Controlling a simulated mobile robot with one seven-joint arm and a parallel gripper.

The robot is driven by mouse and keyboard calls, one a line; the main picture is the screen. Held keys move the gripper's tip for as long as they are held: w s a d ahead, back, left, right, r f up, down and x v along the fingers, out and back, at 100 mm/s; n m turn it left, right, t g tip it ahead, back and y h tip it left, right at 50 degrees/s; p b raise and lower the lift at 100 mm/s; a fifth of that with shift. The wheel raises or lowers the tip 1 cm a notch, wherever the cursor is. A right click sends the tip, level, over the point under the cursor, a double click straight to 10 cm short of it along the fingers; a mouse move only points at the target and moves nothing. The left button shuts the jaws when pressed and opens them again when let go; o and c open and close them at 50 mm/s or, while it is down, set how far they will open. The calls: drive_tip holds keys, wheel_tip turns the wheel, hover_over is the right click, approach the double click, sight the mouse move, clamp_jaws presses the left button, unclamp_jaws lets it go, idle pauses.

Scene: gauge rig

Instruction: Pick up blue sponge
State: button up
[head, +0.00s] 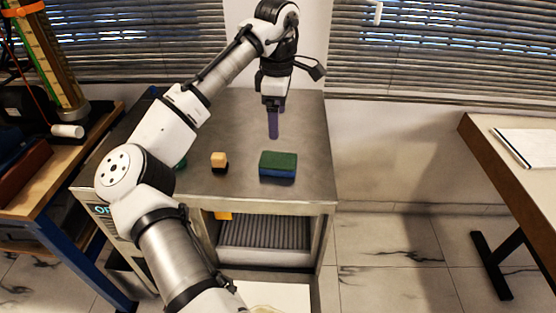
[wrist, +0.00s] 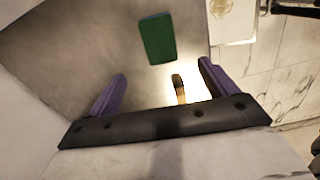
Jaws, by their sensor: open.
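The blue sponge (head: 278,166) has a green top layer over a blue lower layer. It lies flat near the front edge of the metal table in the head view. In the wrist view its green top (wrist: 157,38) shows beyond the fingers, at the upper middle. My gripper (head: 274,122) is above the table, behind the sponge in the head view, with its purple fingers pointing down. In the wrist view my gripper (wrist: 163,83) has its two purple fingers wide apart with nothing held between them. The sponge is apart from both fingers.
A small block with an orange top and black base (head: 219,162) stands left of the sponge; it also shows in the wrist view (wrist: 179,88). A green item (head: 181,163) is partly hidden behind my arm. The metal table (head: 310,130) is bare right of the sponge.

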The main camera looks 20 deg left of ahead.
sight(278, 159)
wheel_tip(278, 159, down, 13)
drive_tip(key=shift+d+f+p, duration=0.1)
drive_tip(key=shift+p, duration=0.95)
drive_tip(key=c, duration=1.1)
